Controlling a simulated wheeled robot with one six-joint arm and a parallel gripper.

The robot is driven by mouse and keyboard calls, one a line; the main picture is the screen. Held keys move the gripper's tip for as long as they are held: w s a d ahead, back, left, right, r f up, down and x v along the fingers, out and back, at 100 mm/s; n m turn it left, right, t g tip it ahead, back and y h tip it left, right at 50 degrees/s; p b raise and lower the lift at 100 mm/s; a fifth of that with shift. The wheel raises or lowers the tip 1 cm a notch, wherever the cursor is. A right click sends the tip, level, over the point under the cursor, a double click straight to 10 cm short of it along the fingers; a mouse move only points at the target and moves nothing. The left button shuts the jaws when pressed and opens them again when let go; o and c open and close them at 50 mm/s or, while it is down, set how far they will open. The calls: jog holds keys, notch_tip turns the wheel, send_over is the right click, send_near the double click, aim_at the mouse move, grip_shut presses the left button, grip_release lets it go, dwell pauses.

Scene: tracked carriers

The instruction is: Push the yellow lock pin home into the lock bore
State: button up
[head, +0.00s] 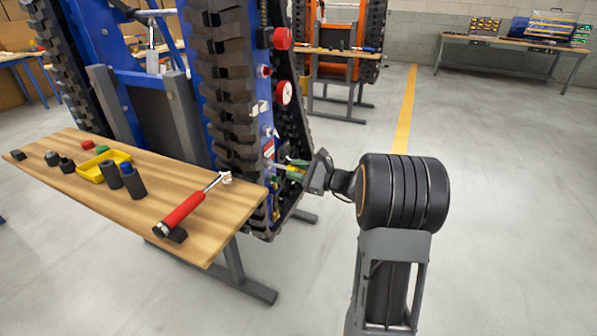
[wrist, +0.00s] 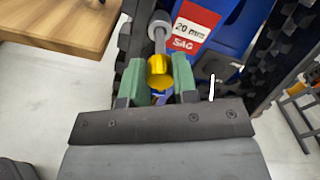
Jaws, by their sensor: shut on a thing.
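The yellow lock pin (wrist: 160,65) shows between the two green fingers of my gripper (wrist: 160,78) in the wrist view. My gripper is shut on it. A grey rod with a thicker collar (wrist: 160,31) lies just beyond the pin, in line with it. A blue part with a yellow edge (wrist: 160,98) shows lower between the fingers. I cannot tell which opening is the lock bore or how deep the pin sits. In the head view my gripper (head: 297,168) is at the side of the blue carrier (head: 185,108), and the pin is small and partly hidden.
A red and white "20 mm SAG" label (wrist: 193,27) is beside the rod. Black track (head: 228,90) runs close by. A wooden bench (head: 215,205) left of my arm holds a red-handled tool (head: 185,208) and a yellow tray (head: 92,172). The floor at right is clear.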

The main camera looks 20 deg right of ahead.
aim_at(278, 165)
jog(key=shift+x, duration=2.95)
jog(key=o, duration=1)
jog(key=shift+a, duration=0.1)
jog(key=p+v, duration=0.1)
jog(key=v, duration=1.3)
jog(key=shift+w, duration=0.1)
